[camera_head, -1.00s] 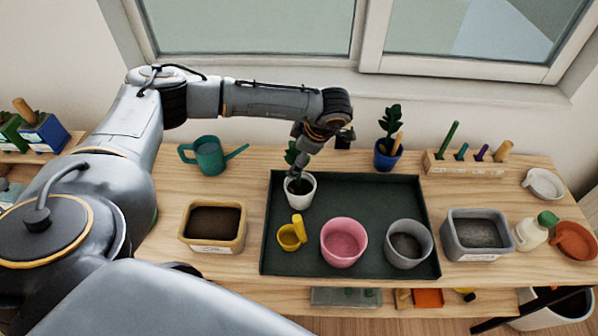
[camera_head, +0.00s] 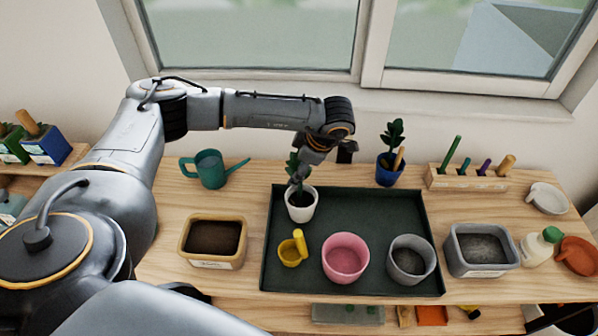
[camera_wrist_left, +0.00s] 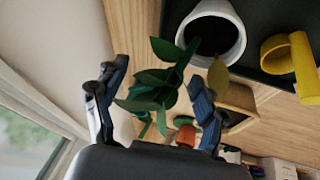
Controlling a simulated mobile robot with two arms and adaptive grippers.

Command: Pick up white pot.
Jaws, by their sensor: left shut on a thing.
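The white pot (camera_head: 301,207) holds dark soil and a green leafy plant (camera_head: 295,166). It stands upright at the back left corner of the dark green tray (camera_head: 370,215); I cannot tell whether its base touches the tray. My left gripper (camera_head: 302,174) comes down from above and is shut on the potted plant at its greenery. In the left wrist view the leaves (camera_wrist_left: 160,80) lie between the two fingers (camera_wrist_left: 155,95), with the white pot (camera_wrist_left: 234,48) just past them. The exact contact is hidden by leaves. My right gripper is not in view.
A teal watering can (camera_head: 210,170) and a tan soil box (camera_head: 212,240) stand left. A blue pot (camera_head: 386,172) stands behind the tray. The tray's back middle is clear.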

